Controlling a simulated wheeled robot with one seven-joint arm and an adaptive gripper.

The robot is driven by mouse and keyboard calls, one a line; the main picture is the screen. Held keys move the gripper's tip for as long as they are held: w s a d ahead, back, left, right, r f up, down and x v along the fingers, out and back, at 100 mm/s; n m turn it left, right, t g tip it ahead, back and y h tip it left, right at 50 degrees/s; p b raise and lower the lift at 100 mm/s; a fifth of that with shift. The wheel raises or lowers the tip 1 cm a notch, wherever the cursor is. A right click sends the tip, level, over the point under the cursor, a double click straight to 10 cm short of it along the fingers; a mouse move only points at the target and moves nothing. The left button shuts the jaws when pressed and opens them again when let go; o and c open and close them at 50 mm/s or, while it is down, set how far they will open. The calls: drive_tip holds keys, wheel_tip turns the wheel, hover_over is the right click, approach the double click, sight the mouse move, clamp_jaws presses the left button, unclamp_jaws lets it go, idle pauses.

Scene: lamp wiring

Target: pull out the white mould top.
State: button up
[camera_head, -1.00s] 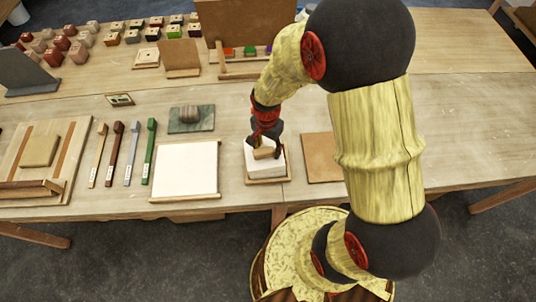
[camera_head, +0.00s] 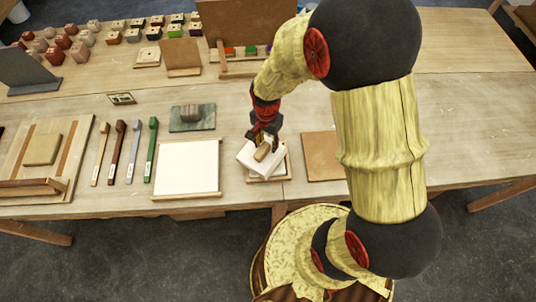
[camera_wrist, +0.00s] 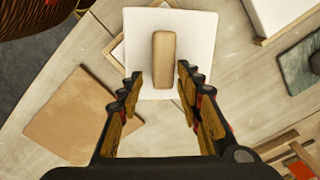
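The white mould top (camera_head: 246,160) lies askew on its wooden-edged base (camera_head: 270,178). It is turned against the base and looks tilted; whether it still touches the base everywhere is hidden. It also shows in the wrist view (camera_wrist: 198,40) as a white square. A wooden handle block (camera_head: 262,152) sits on it, seen in the wrist view (camera_wrist: 164,60) too. My gripper (camera_head: 264,132) is just above the handle. In the wrist view its fingers (camera_wrist: 160,78) stand either side of the handle's near end, with visible gaps; it looks open and empty.
A white panel (camera_head: 187,168) lies left of the base and a brown board (camera_head: 322,157) right of it. A green slab (camera_head: 191,118) with a grey rounded piece is behind. Several coloured bars (camera_head: 132,152) lie further left. The table's front edge is close.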

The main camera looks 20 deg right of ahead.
drive_tip(key=shift+o, duration=0.5)
drive_tip(key=shift+s, duration=0.1)
wheel_tip(320, 180, up, 12)
idle(0.4)
drive_tip(key=s+r+n+t+b, duration=0.2)
drive_tip(key=s+r+n+b, duration=0.1)
drive_tip(key=s+n+b, duration=0.2)
drive_tip(key=s+r+n+t+b, duration=0.3)
drive_tip(key=s+n+b, duration=0.3)
drive_tip(key=s+b, duration=0.2)
drive_tip(key=shift+s+t, duration=0.3)
drive_tip(key=shift+s, duration=0.1)
drive_tip(key=shift+o, duration=0.6)
drive_tip(key=shift+r, duration=0.1)
